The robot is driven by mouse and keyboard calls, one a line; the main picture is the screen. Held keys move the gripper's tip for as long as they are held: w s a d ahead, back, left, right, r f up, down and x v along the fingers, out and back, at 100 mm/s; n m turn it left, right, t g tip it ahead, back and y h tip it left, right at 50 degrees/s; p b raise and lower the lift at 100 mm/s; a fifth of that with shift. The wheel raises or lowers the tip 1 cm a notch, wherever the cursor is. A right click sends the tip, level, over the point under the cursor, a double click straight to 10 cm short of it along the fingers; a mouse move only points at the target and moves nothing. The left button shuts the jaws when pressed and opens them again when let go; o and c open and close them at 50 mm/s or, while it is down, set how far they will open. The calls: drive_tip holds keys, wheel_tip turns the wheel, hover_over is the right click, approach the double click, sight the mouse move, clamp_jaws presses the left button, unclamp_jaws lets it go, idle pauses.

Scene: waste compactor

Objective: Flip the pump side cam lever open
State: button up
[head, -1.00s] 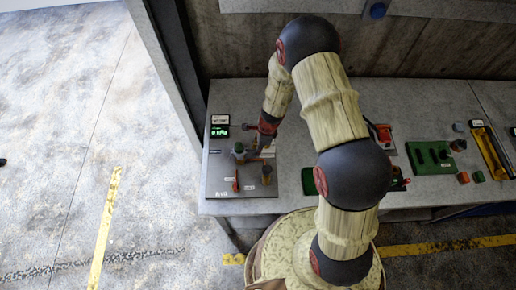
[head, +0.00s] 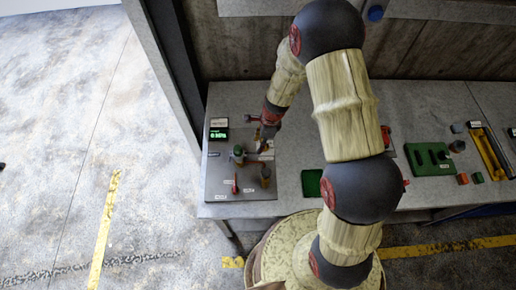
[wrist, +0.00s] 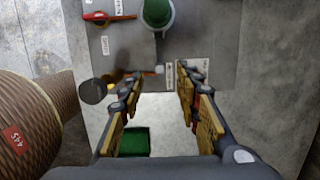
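A grey panel (head: 215,172) on the left of the bench carries a green-capped post (head: 239,152), a red lever (head: 235,184) and a brown post (head: 266,174). I cannot tell for certain which part is the pump side cam lever. In the wrist view, the green cap (wrist: 157,12) and red lever (wrist: 100,17) lie ahead of my gripper (wrist: 160,72). My gripper is open, its fingers apart with nothing clamped. A thin rod with a pale tip (wrist: 160,69) runs toward the gap between the fingertips. An orange-red bar shows by the left fingertip, partly hidden.
A lit green display (head: 218,134) stands at the panel's back left. To the right are a green tray (head: 312,182), a green block with holes (head: 420,158) and a yellow channel (head: 488,153). A wall closes off the back; open floor lies left.

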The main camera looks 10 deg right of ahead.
drive_tip(key=shift+s+d+r, duration=0.1)
drive_tip(key=shift+d+r, duration=0.1)
drive_tip(key=shift+r, duration=0.9)
drive_tip(key=shift+d+r, duration=0.2)
drive_tip(key=shift+r, duration=0.9)
drive_tip(key=s+d+r+n+t+b, duration=0.1)
drive_tip(key=s+r+n+b, duration=0.2)
drive_tip(key=s+n+b, duration=0.3)
drive_tip(key=s+d+r+n+t+h+b, duration=0.1)
drive_tip(key=s+d+r+n+t+b, duration=0.1)
drive_tip(key=s+n+b, duration=0.5)
drive_tip(key=s+d+r+n+t+h+b, duration=0.1)
drive_tip(key=s+r+n+b, duration=0.3)
drive_tip(key=b, duration=1)
drive_tip(key=s+n+t, duration=0.1)
drive_tip(key=s+n, duration=0.2)
drive_tip(key=s, duration=0.1)
drive_tip(key=shift+s+d+r, duration=0.2)
drive_tip(key=shift+d+r, duration=0.1)
